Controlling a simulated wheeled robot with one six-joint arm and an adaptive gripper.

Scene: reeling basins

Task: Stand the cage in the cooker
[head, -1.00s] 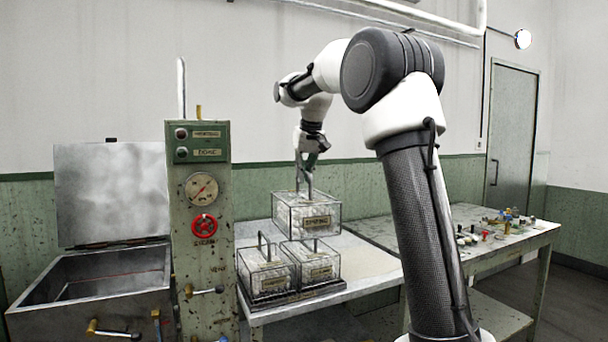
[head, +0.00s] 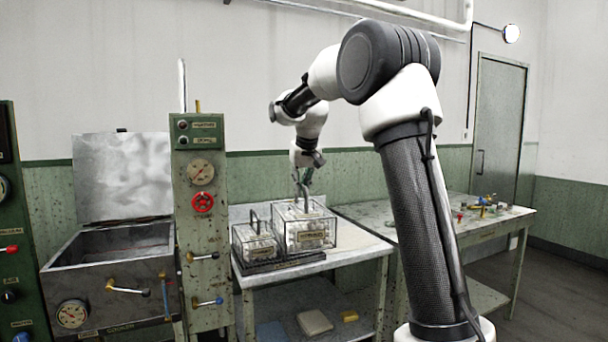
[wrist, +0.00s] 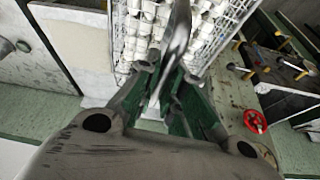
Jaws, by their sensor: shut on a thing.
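My gripper (head: 303,178) is shut on the upright handle of a wire cage (head: 306,228) filled with white pieces and bearing a label. In the wrist view the green-padded fingers (wrist: 167,88) close on the metal handle, and the cage (wrist: 140,35) shows beneath them. The held cage hangs upright at the right of a second, smaller-looking cage (head: 254,243); I cannot tell whether it is clear of the rack. The cooker (head: 108,278) is an open metal tank at the left with its lid (head: 122,178) raised. Its inside looks dark; its floor is hidden.
A green control column (head: 201,235) with gauge and red valve wheel (head: 202,202) stands between cooker and table. The cages' dark rack (head: 285,261) is on the light table (head: 350,242). Another table (head: 425,222) with small fittings is at the right. Levers stick out of the cooker's front.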

